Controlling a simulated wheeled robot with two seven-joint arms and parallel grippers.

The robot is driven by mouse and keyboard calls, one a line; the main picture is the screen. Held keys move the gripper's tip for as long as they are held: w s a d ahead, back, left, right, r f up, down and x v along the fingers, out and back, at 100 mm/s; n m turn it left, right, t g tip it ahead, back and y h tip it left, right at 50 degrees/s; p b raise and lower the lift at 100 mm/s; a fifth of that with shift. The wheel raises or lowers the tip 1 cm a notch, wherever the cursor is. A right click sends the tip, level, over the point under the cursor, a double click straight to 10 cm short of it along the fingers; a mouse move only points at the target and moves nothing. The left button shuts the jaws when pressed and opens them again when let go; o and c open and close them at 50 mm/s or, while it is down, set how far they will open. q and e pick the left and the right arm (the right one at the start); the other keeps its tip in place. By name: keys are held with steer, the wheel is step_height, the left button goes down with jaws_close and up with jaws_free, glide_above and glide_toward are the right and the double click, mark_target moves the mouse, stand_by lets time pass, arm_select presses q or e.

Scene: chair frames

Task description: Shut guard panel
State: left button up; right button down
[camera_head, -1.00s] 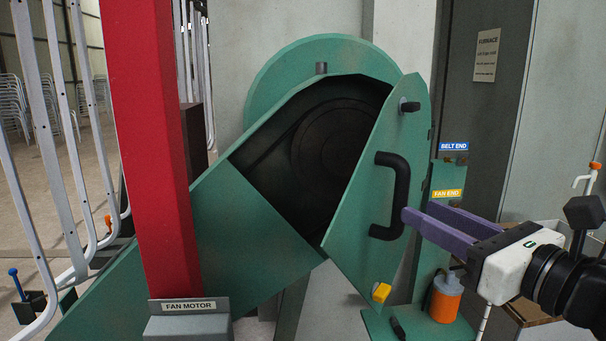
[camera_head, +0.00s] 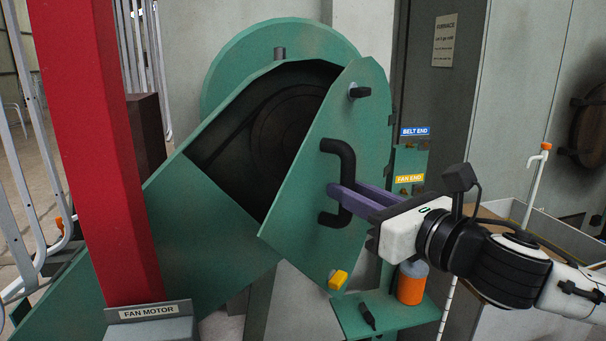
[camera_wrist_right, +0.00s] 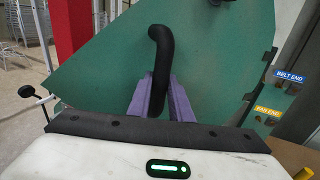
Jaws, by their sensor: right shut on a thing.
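The green guard panel (camera_head: 350,110) is hinged on its right side and stands partly open, leaving the dark belt opening (camera_head: 265,130) of the green housing (camera_head: 205,215) exposed. A black handle (camera_head: 345,160) is fixed on the panel; it also shows in the right wrist view (camera_wrist_right: 160,60). My left gripper is not in view.
A red column (camera_head: 90,150) with a "FAN MOTOR" box (camera_head: 150,325) stands at the left. Pale metal chair frames are at far left, a grey bin (camera_head: 540,235) at right.

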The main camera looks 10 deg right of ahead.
mark_target(319, 181)
steer(key=w+a, duration=0.1)
steer(key=w+a+p, duration=0.1)
steer(key=a, duration=0.1)
steer(key=w+a+r+p, duration=0.1)
steer(key=shift+w+a, duration=0.2)
steer(key=shift+a, duration=0.2)
steer(key=shift+w+a+f, duration=0.1)
steer(key=shift+w+a, duration=0.2)
steer(key=shift+a, duration=0.15)
steer(key=shift+w+a+p, duration=0.4)
steer(key=shift+w+a, duration=0.05)
steer(key=s+a+p+x, duration=0.1)
steer(key=p+x, duration=0.1)
steer(key=x, duration=0.6)
steer(key=shift+w+a, duration=0.35)
steer(key=shift+a, duration=0.2)
steer(key=shift+w+a, duration=0.1)
